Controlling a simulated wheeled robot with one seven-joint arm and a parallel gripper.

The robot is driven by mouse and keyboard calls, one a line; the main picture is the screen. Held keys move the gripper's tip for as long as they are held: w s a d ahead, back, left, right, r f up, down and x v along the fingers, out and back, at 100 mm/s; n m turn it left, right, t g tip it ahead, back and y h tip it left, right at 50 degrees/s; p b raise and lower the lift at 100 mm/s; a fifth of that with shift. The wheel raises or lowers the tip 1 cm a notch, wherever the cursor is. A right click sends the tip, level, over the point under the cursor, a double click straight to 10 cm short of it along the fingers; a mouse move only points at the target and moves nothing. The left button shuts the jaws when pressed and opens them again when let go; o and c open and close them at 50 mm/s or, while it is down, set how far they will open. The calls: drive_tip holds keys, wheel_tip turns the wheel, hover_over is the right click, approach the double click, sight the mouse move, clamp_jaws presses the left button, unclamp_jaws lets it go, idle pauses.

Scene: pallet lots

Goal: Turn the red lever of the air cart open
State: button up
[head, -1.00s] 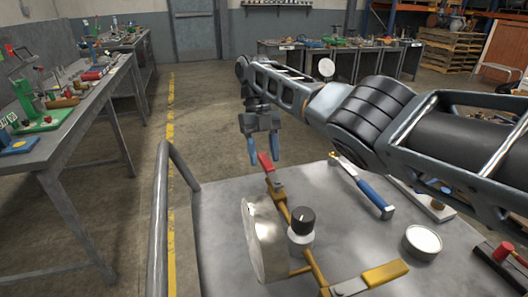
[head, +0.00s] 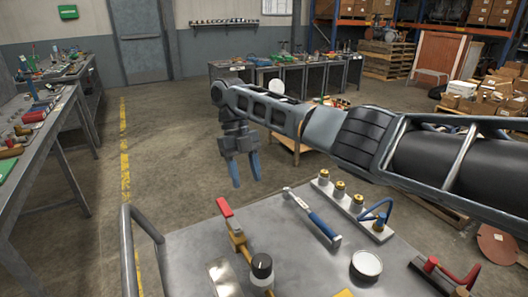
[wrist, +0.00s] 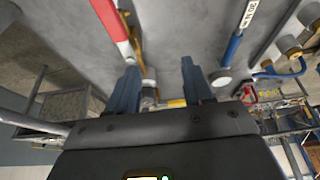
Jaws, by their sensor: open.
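The red lever (head: 224,207) stands up at the far end of a brass pipe fitting (head: 240,243) on the grey top of the air cart (head: 187,248). In the wrist view the red lever (wrist: 112,28) is at the upper left, beyond the left finger. My gripper (head: 246,182) is open and empty. In the head view it hangs above and a little behind the lever, pointing down, apart from it. A black knob (head: 261,267) sits on the pipe nearer to me. The lower end of the fitting is cut off by the picture's edge.
A round gauge (head: 366,265) and a red-handled tool (head: 434,264) are at right. A rail (head: 150,222) edges the cart's left.

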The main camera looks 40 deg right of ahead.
drive_tip(key=shift+s+d+r+p, duration=0.2)
drive_tip(key=shift+s+d+r, duration=0.25)
drive_tip(key=shift+d, duration=0.2)
drive_tip(key=shift+s+d+r+p, duration=0.15)
drive_tip(key=shift+s+d+r, duration=0.35)
drive_tip(key=shift+d, duration=0.15)
drive_tip(key=shift+s+d+r+p, duration=0.2)
drive_tip(key=shift+s+d+r, duration=0.25)
drive_tip(key=shift+d, duration=0.2)
